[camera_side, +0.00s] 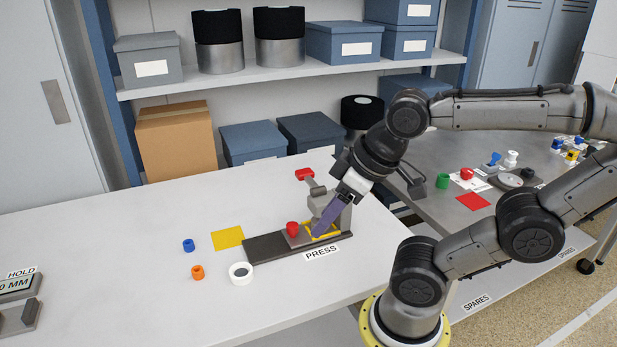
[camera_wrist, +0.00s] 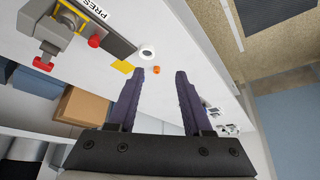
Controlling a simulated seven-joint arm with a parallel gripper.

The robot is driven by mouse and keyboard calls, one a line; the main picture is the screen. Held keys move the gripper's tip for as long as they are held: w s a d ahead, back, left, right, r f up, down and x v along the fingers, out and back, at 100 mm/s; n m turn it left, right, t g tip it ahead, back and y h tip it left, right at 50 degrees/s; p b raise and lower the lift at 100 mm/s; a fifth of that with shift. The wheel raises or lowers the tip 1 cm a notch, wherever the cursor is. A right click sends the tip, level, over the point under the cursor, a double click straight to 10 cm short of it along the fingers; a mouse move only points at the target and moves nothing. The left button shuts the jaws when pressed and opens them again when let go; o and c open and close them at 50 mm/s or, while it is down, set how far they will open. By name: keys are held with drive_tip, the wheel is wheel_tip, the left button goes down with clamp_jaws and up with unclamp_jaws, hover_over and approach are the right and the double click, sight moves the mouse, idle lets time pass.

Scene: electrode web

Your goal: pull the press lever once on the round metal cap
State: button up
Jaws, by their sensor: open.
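The press (camera_side: 333,208) stands on a dark rail with a "PRESS" label. Its lever ends in a red handle (camera_side: 305,174), raised at the upper left of the press; the handle also shows in the wrist view (camera_wrist: 42,64). A red round piece (camera_side: 292,228) sits on the press's sliding plate, also in the wrist view (camera_wrist: 95,41). I cannot make out a round metal cap for certain; a white ring-like piece with a dark middle (camera_side: 240,273) lies beside the rail. My gripper (camera_side: 317,233) is open and empty, its purple fingers overlapping the press in the side view, apart from the handle.
A yellow square (camera_side: 228,237), a blue piece (camera_side: 188,245) and an orange piece (camera_side: 197,272) lie left of the rail. A gauge marked "HOLD" (camera_side: 18,287) is at the far left. The grey side table (camera_side: 430,150) carries several small parts. The white table's left middle is clear.

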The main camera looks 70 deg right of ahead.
drive_tip(key=shift+s+f, duration=0.1)
drive_tip(key=shift+s, duration=0.05)
drive_tip(key=c, duration=0.4)
drive_tip(key=r, duration=0.1)
drive_tip(key=w+r, duration=0.1)
drive_tip(key=r, duration=0.3)
drive_tip(key=shift+w+d+r, duration=0.1)
drive_tip(key=shift+w+d, duration=0.05)
drive_tip(key=shift+w, duration=0.25)
clamp_jaws()
drive_tip(key=w+d+r+m+g+h, duration=0.1)
drive_tip(key=w+d+r+m+g, duration=0.1)
drive_tip(key=w+d+r, duration=0.35)
drive_tip(key=w+d+r+m+g, duration=0.1)
drive_tip(key=w+d+r+m, duration=0.15)
drive_tip(key=w+d, duration=0.55)
drive_tip(key=w+d+f+m+g, duration=0.1)
drive_tip(key=d+f, duration=0.2)
drive_tip(key=d, duration=0.4)
drive_tip(key=w+d+f+m, duration=0.1)
drive_tip(key=d+f+m, duration=0.1)
drive_tip(key=d+f, duration=0.2)
drive_tip(key=w+d+f+m+g+y, duration=0.1)
drive_tip(key=w+d+f, duration=0.1)
drive_tip(key=d, duration=0.8)
drive_tip(key=shift+d+f+g, duration=0.2)
drive_tip(key=shift+f+g, duration=0.1)
drive_tip(key=shift+f, duration=0.35)
drive_tip(key=shift+m, duration=0.25)
